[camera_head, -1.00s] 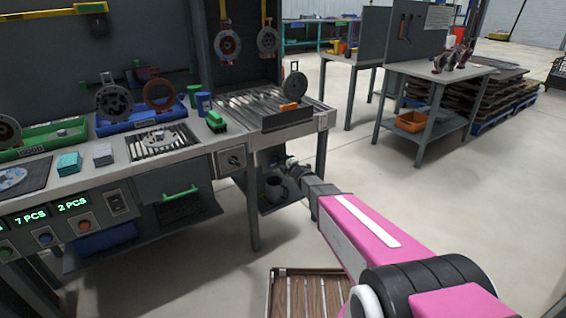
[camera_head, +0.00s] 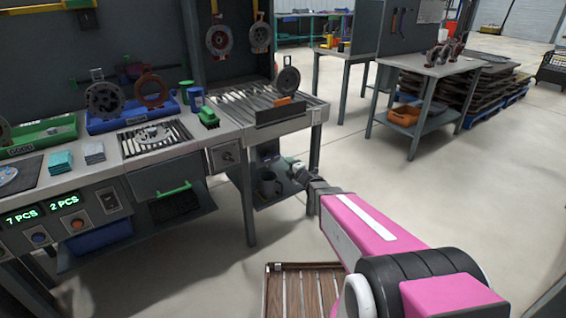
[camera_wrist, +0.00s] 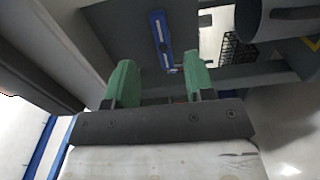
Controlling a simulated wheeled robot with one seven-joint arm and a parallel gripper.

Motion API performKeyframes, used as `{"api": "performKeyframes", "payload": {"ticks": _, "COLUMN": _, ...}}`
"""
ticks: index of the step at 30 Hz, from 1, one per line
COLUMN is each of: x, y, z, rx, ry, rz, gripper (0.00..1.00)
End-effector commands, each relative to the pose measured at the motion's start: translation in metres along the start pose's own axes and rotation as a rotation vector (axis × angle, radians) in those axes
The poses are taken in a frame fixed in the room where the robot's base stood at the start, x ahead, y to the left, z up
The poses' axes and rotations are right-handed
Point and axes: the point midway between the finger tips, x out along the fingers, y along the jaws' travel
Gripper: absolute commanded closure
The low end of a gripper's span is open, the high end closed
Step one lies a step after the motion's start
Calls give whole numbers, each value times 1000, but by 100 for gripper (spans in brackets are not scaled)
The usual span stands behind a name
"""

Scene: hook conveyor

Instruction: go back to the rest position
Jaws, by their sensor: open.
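My gripper (camera_wrist: 160,84) shows in the wrist view with its two green fingers apart and nothing between them. In the head view my pink arm reaches from the lower right toward the bench, and my gripper (camera_head: 295,170) is small at its far end, in front of the lower shelf below the bench's right end. A dark mug (camera_head: 268,184) stands on that shelf, just left of the gripper.
The workbench (camera_head: 222,137) fills the left, with a slatted conveyor (camera_head: 240,103), hanging discs (camera_head: 220,40) and a blue tray (camera_head: 130,118). A wooden slatted pallet (camera_head: 300,290) lies on the floor at the front. Open floor (camera_head: 440,190) spreads to the right.

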Motion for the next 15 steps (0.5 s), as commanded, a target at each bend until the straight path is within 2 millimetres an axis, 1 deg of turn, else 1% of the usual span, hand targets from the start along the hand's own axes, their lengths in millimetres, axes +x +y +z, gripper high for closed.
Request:
{"api": "performKeyframes", "payload": {"ticks": 1, "x": -6, "y": 1, "z": -1, "rx": 0, "ry": 0, "rz": 0, "gripper": 51}}
{"api": "performKeyframes", "payload": {"ticks": 3, "x": -9, "y": 0, "z": 0, "rx": 0, "ry": 0, "rz": 0, "gripper": 51}}
{"api": "performKeyframes", "payload": {"ticks": 12, "x": -9, "y": 0, "z": 0, "rx": 1, "ry": -1, "rz": -1, "gripper": 51}}
{"api": "performKeyframes", "payload": {"ticks": 15, "x": -12, "y": 1, "z": 4, "rx": 21, "ry": -29, "rz": -13, "gripper": 51}}
